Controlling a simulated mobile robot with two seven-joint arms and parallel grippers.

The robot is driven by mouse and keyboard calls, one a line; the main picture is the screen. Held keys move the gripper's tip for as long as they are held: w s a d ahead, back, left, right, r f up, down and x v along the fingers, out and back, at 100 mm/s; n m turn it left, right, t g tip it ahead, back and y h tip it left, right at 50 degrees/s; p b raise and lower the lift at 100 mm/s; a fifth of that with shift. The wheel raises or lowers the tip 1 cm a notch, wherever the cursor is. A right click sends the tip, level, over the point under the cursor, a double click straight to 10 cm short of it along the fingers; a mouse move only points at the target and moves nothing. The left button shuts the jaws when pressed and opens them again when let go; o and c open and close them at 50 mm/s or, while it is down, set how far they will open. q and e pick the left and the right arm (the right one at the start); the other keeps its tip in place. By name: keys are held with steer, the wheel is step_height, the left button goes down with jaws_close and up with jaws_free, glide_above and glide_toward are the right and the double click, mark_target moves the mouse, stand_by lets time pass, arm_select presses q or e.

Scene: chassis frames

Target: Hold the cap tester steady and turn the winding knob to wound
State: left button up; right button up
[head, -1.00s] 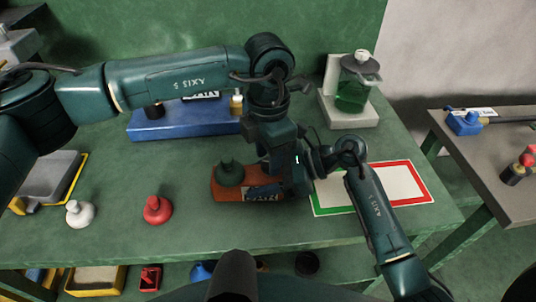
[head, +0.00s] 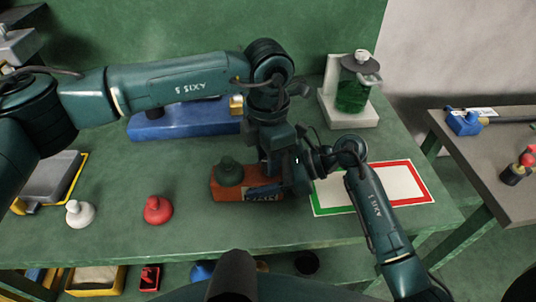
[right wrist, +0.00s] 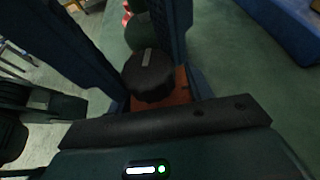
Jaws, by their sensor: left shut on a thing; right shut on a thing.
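The cap tester is an orange-red block (head: 232,192) with a blue-and-white label, lying on the green bench. A dark green round cap (head: 230,172) sits on its left end. My left gripper (head: 272,170) comes down over the block's right part and is shut on the tester; its fingertips are mostly hidden. The winding knob (right wrist: 150,76) is black with a pale mark on top. In the right wrist view it lies between the fingers of my right gripper (right wrist: 152,62), which is shut on it. The knob is hidden in the head view behind the arms.
A red cap (head: 157,210) and a white cap (head: 76,213) stand left of the tester. A red-and-green bordered mat (head: 400,185) lies to the right under my right arm. A blue block (head: 170,125) and a green bottle on a stand (head: 352,92) are behind.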

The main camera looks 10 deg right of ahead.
arm_select(q)
steer(key=shift+m, duration=0.3)
steer(key=m, duration=0.4)
steer(key=shift+w+m, duration=0.1)
steer(key=shift+m, duration=0.2)
steer(key=m, duration=0.5)
steer(key=shift+r+m, duration=0.1)
steer(key=shift+m, duration=0.2)
steer(key=o, duration=0.7)
step_height(320, 180, up, 12)
stand_by(0.3)
